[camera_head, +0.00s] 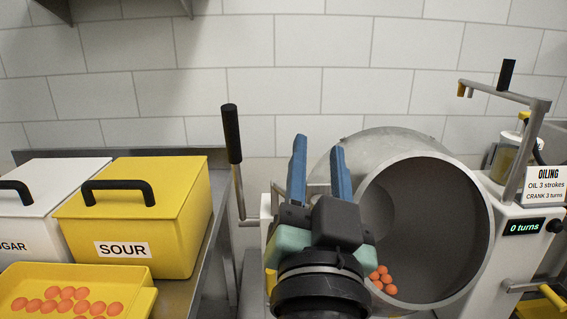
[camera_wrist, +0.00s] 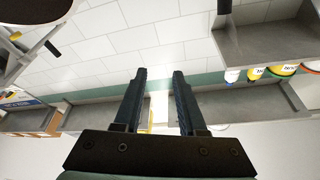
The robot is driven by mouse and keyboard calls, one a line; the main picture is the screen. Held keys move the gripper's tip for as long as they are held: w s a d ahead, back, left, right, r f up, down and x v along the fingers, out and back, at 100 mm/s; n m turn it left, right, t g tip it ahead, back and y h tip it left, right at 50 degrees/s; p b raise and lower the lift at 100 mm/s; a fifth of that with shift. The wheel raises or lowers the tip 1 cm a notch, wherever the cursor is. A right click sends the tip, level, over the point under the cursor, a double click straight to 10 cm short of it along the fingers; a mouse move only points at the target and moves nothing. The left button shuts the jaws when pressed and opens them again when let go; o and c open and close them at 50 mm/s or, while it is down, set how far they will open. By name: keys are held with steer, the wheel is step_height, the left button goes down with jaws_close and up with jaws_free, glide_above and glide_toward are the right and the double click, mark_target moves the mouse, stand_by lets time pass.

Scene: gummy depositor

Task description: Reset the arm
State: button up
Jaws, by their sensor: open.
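My gripper (camera_head: 320,160) is raised in front of the drum in the head view, its two blue fingers pointing up. The fingers are apart with nothing between them. In the wrist view, my gripper (camera_wrist: 158,75) is also open and empty, with a tiled wall and shelves beyond it. The large grey drum (camera_head: 435,225) opens toward the camera just right of my gripper. Several orange gummies (camera_head: 383,278) lie at the bottom of the drum, and my gripper hides part of its left side.
A yellow SOUR box (camera_head: 180,225) and a white SUGAR box (camera_head: 50,180) stand at left, both lidded. A yellow tray (camera_head: 135,274) holds orange gummies. A black-handled lever (camera_head: 232,135) rises beside the drum. An OILING sign (camera_head: 543,186) and a "0 turns" display (camera_head: 523,227) are at right.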

steer(key=s+a+r+n+t+y, duration=0.1)
steer(key=s+a+r+n+t, duration=0.15)
steer(key=s+r, duration=0.4)
steer(key=s+a+r+n+t+y, duration=0.1)
steer(key=s+r+n+t, duration=0.2)
steer(key=r, duration=0.7)
step_height(320, 180, up, 20)
steer(key=p, duration=2)
steer(key=shift+w+a+m+p, duration=0.15)
steer(key=shift+w+m+p, duration=0.1)
steer(key=shift+m+p, duration=0.1)
